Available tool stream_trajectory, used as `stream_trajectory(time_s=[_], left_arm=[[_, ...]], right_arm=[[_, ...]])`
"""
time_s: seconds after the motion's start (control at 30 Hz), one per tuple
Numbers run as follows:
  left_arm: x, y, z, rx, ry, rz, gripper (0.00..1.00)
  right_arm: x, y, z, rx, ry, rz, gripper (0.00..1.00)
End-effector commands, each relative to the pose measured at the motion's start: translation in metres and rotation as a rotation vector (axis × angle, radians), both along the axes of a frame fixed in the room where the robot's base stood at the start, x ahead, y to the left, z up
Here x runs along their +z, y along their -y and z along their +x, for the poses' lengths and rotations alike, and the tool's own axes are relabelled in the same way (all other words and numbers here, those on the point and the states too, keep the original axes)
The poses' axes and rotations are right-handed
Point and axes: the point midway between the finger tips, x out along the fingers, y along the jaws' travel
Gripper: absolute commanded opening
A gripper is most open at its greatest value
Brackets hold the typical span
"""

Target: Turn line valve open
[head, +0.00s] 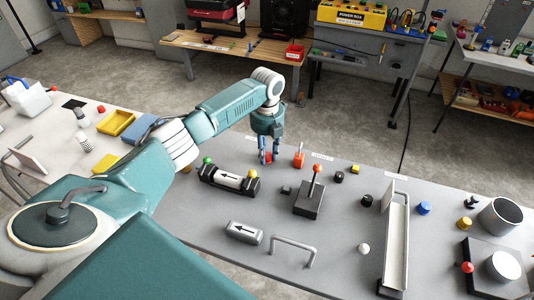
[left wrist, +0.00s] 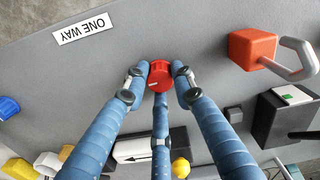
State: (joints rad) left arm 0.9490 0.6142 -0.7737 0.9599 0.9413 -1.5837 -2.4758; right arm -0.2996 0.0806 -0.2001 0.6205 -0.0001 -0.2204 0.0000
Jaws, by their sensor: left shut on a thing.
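A red round knob (left wrist: 160,76) with a small white mark sits on the grey table, close to a "ONE WAY" label (left wrist: 82,28). My left gripper (head: 266,150) reaches down to the table's far edge. Its blue fingers (left wrist: 160,82) close around the knob from the sides, and one finger lies below it in the left wrist view. In the head view the fingers mostly hide the knob. A black holder (head: 229,183) with green and yellow ends and a white arrow cylinder stands nearer. My right gripper is not in view.
An orange block (left wrist: 252,48) with a metal loop stands right of the knob. A dark box (head: 309,202) with a red-tipped lever is nearer. A grey arrow block (head: 243,232) and a metal handle (head: 293,246) lie in front. A white-sided trough (head: 397,240) stands at right.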

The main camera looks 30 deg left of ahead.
Motion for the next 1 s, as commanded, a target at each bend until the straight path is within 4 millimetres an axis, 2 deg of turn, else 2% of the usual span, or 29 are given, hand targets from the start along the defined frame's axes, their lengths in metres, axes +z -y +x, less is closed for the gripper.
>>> stream_trajectory(time_s=[0.63, 0.67, 0.73, 1.0], left_arm=[[0.0044, -0.0021, 0.0038, -0.045, 0.012, 0.003, 0.0], [0.0044, -0.0021, 0.0038, -0.045, 0.012, 0.002, 0.31], [0.004, -0.0018, 0.0033, -0.045, 0.011, 0.003, 0.44], [0.0022, -0.0007, 0.0017, -0.045, 0.005, 0.001, 0.44]], right_arm=[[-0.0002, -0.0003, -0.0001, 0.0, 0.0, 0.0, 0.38], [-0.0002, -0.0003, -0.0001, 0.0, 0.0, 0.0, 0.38], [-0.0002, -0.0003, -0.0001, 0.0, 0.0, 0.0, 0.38], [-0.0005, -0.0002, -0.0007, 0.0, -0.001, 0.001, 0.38]])
